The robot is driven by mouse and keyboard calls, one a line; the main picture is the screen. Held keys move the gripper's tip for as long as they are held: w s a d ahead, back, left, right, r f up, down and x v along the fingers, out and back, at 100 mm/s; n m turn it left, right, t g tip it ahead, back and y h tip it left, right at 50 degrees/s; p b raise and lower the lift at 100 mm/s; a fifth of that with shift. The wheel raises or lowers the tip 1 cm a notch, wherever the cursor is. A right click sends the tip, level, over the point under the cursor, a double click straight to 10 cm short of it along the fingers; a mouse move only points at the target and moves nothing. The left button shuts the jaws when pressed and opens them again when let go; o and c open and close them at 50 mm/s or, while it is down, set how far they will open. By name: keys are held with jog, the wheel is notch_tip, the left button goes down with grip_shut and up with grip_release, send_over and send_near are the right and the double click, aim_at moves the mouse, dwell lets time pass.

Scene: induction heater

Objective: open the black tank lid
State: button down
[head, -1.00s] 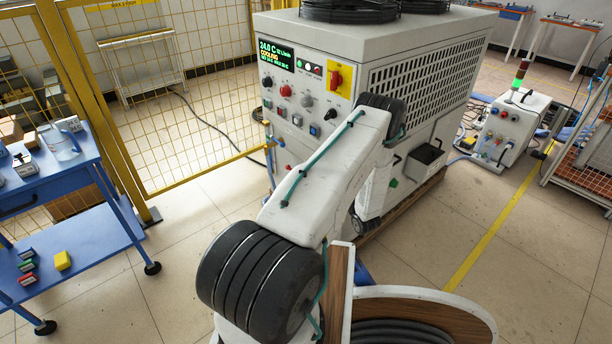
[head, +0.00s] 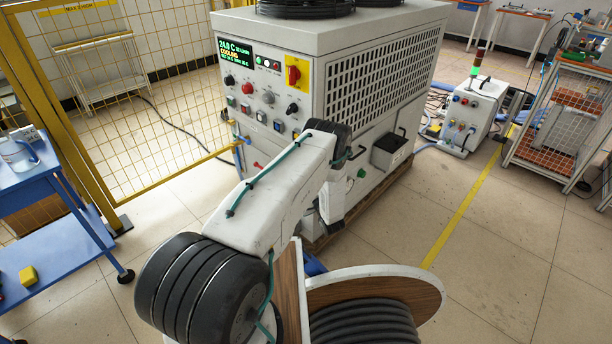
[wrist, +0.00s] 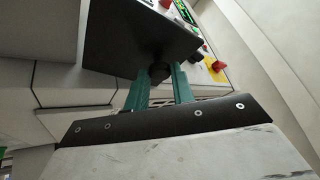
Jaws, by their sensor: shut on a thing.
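In the wrist view, the black tank lid (wrist: 125,38) is a flat dark panel at the upper middle. A dark knob (wrist: 159,72) sits at its near edge. My gripper (wrist: 161,84) has its two teal fingers on either side of this knob, shut on it. In the head view, my white arm hides the gripper and the held knob. The white chiller cabinet (head: 372,100) stands behind the arm. I cannot tell how far the lid is tilted.
A black box (head: 389,152) with a handle juts from the chiller's right side. A cable reel (head: 415,290) is close in front. A blue cart (head: 70,225) and yellow fence (head: 75,110) are at left. Floor is clear around the yellow line (head: 470,200) at right.

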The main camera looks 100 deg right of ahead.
jog(key=c, duration=1.2)
grip_release()
jog(key=shift+o, duration=0.2)
jog(key=v, duration=0.7)
jog(key=shift+a+f, duration=0.2)
jog(key=shift+a, duration=0.15)
jog(key=shift+s, duration=0.2)
